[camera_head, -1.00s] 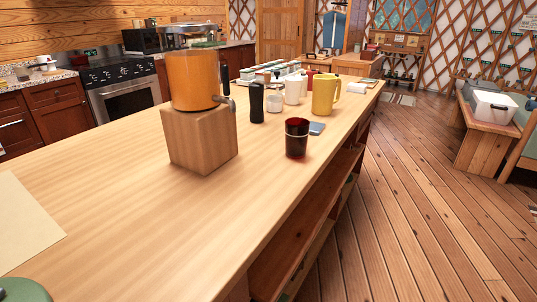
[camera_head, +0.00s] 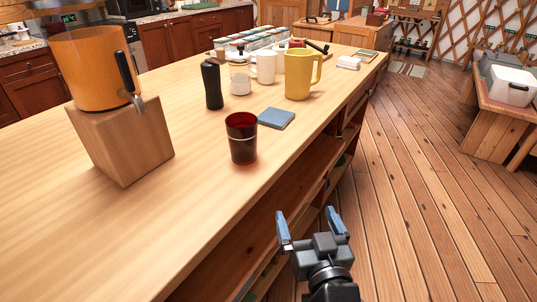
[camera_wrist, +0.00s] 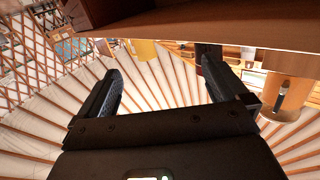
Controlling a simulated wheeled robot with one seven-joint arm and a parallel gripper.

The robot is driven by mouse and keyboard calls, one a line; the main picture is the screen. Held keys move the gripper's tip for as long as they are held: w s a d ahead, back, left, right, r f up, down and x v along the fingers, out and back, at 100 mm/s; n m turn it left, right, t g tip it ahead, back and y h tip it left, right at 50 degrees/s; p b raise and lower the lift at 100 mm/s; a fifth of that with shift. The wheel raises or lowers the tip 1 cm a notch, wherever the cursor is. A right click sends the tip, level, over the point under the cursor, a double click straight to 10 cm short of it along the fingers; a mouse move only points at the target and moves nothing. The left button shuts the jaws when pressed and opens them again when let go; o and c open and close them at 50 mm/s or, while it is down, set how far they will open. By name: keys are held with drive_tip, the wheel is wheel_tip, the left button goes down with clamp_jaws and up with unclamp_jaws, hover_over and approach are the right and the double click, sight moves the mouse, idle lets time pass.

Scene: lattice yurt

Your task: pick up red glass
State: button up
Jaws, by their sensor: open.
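The red glass (camera_head: 241,138) is a dark red tumbler standing upright on the wooden counter (camera_head: 215,215), near its right edge. In the head view my gripper (camera_head: 309,224) is below and to the right of the glass, beyond the counter's edge, and apart from it. Its two blue-tipped fingers are spread with nothing between them. The wrist view also shows my open gripper (camera_wrist: 162,70), with the scene upside down. I cannot pick out the glass there for sure.
A blue coaster (camera_head: 276,118) lies behind the glass. A black grinder (camera_head: 212,84), yellow pitcher (camera_head: 298,76) and white mug (camera_head: 265,66) stand farther back. An orange container (camera_head: 90,70) rests on a wooden block (camera_head: 125,143) at left. Open floor (camera_head: 420,190) lies to the right.

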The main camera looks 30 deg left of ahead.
sight(237, 115)
drive_tip(key=w+a+r+n+y, duration=0.1)
drive_tip(key=a+r, duration=0.2)
drive_tip(key=a, duration=0.2)
drive_tip(key=w+a+r+n+g+y, duration=0.1)
drive_tip(key=w+a+r, duration=0.1)
drive_tip(key=a+r, duration=0.2)
drive_tip(key=w+a+r+n+g+y, duration=0.1)
drive_tip(key=a+r, duration=0.3)
drive_tip(key=a, duration=0.2)
drive_tip(key=shift+w+a+r, duration=0.15)
drive_tip(key=shift+a, duration=0.15)
drive_tip(key=shift+x, duration=1.2)
drive_tip(key=shift+w+p+x, duration=0.2)
drive_tip(key=shift+p+x, duration=0.2)
drive_tip(key=shift+x, duration=2.25)
drive_tip(key=shift+d+r, duration=0.1)
drive_tip(key=shift+d, duration=0.05)
drive_tip(key=shift+c, duration=0.4)
drive_tip(key=c, duration=1.2)
